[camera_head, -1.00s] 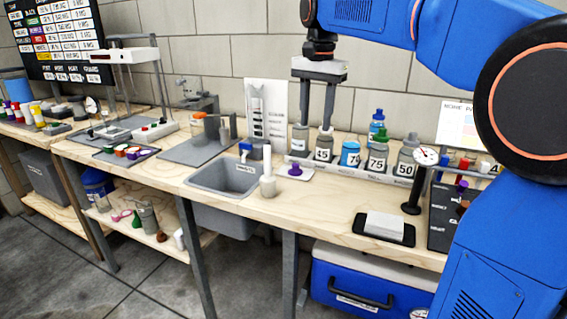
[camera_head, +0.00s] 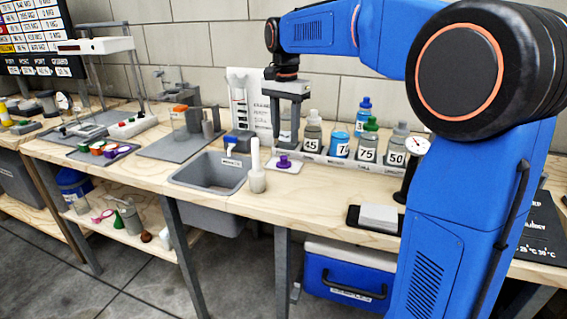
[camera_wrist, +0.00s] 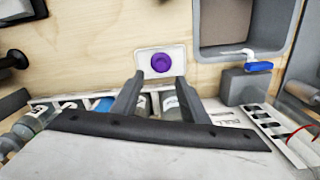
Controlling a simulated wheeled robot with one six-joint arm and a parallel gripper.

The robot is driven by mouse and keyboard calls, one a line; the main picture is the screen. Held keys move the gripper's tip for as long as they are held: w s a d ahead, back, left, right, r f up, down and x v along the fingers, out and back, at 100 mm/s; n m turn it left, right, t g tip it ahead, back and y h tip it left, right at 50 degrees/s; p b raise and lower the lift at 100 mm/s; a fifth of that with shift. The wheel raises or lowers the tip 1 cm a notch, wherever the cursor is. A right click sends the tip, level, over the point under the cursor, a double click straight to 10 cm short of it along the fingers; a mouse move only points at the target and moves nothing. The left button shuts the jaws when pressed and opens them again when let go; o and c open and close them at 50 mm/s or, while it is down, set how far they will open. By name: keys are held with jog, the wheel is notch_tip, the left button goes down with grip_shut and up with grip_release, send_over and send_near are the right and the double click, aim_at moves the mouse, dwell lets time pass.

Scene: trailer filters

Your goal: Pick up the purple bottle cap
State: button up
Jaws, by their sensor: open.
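The purple bottle cap (camera_head: 284,161) sits on a small white pad (camera_head: 276,166) on the bench, just right of the grey sink. In the wrist view the purple cap (camera_wrist: 161,62) lies on the white pad (camera_wrist: 144,61), ahead of the fingertips and nearly centred between them. My gripper (camera_head: 285,147) points down close to the cap, in front of the row of bottles. The two fingers (camera_wrist: 155,78) are apart with nothing between them. In the head view the fingers overlap, so the gap above the cap is hard to judge.
The grey sink (camera_head: 194,182) with a blue-handled tap (camera_wrist: 258,66) is left of the pad. A white bottle brush (camera_head: 257,179) stands beside it. Numbered bottles (camera_head: 340,144) in a rack stand close behind on the right. A black scale (camera_head: 357,220) sits front right.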

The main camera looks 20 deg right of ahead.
aim_at(284, 156)
jog(key=shift+a+f, duration=0.15)
jog(key=shift+f, duration=3.45)
jog(key=shift+c, duration=0.6)
grip_shut()
